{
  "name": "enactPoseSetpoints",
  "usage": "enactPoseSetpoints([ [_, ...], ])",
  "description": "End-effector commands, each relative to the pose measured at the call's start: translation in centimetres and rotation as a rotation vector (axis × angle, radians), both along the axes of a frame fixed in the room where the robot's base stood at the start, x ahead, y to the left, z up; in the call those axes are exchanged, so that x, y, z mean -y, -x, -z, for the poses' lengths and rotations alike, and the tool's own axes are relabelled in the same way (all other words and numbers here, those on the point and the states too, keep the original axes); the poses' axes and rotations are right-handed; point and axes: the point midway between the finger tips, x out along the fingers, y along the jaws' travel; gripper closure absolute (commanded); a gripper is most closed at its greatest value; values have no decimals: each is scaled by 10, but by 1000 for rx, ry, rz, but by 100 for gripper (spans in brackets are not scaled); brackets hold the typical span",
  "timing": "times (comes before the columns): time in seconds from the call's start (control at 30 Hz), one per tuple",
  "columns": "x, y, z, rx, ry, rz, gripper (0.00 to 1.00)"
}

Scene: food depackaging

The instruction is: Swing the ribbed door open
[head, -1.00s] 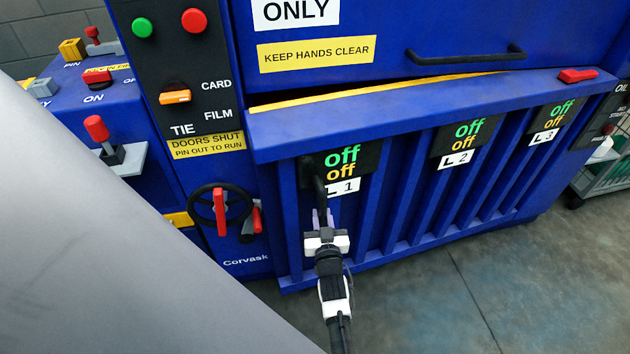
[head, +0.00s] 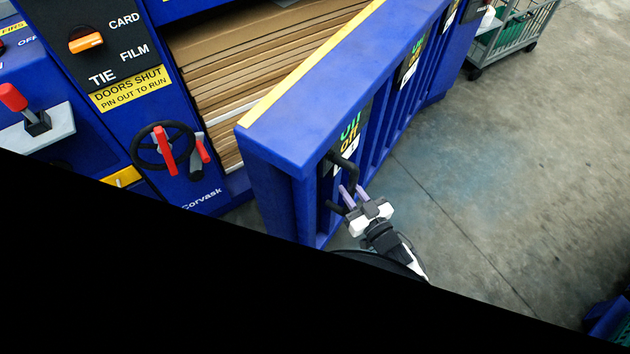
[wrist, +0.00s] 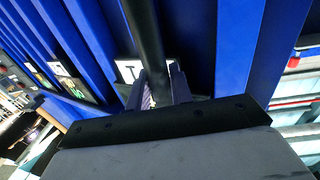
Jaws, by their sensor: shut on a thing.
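The blue ribbed door (head: 300,130) stands well open in the head view, swung out from the machine on its far right side. Its black handle (head: 345,168) is on the near end of its ribbed face. My gripper (head: 352,192) is at this handle, its pale purple fingers shut on it. In the wrist view the handle is a dark bar (wrist: 146,45) that runs down between the fingers of my gripper (wrist: 160,88), with blue ribs (wrist: 235,45) behind it.
Stacked brown cardboard (head: 215,75) shows in the opening behind the door. A black handwheel with a red handle (head: 163,148) is on the machine front at the left. A grey cart (head: 510,35) stands at the upper right. The floor (head: 470,200) right of the door is clear.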

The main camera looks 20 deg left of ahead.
Motion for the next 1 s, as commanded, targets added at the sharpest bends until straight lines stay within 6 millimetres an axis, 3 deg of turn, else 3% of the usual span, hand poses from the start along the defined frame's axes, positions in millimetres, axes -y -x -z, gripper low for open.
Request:
enactPoseSetpoints([
  [0.03, 28, -1, 3, -3, 14, 17, 100],
  [0.43, 192, 20, -9, 16, 7, 30, 100],
  [0.6, 260, 26, -4, 12, 6, 24, 100],
  [0.8, 323, 27, 1, 11, 6, 13, 100],
  [1.0, 363, 26, -4, 12, 1, 7, 100],
])
